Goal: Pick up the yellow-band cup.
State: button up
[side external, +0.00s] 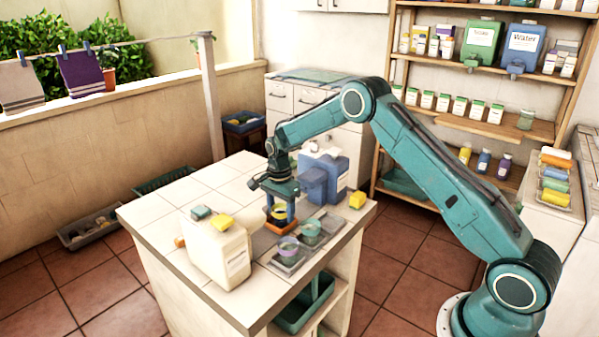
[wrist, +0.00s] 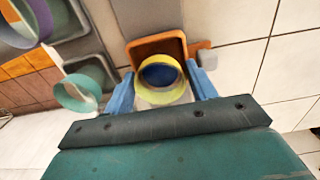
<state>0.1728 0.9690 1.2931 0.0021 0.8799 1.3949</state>
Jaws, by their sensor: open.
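The yellow-band cup (wrist: 160,97) shows from above in the wrist view, with a yellow rim and dark blue inside. It stands upright at an orange square holder (wrist: 146,47); how it sits there is partly hidden. In the side view the cup (side external: 279,213) is between the fingers of my gripper (side external: 278,209), just above the orange holder (side external: 281,227). In the wrist view my gripper (wrist: 162,90) is open, with one blue finger on each side of the cup. I cannot tell whether either finger touches it.
A purple-band cup (side external: 288,246) and a green-band cup (side external: 311,231) stand in a grey tray (side external: 291,264) beside the holder. A cream jug (side external: 218,250) stands at the front left, a blue container (side external: 335,174) behind. A yellow block (side external: 357,200) lies at the right. Bare tiles lie at the back left.

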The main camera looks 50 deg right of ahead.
jog(key=shift+c, duration=0.5)
jog(key=c, duration=0.7)
jog(key=shift+r, duration=0.15)
notch_tip(320, 180, up, 20)
jog(key=shift+f, duration=0.1)
dwell(0.4)
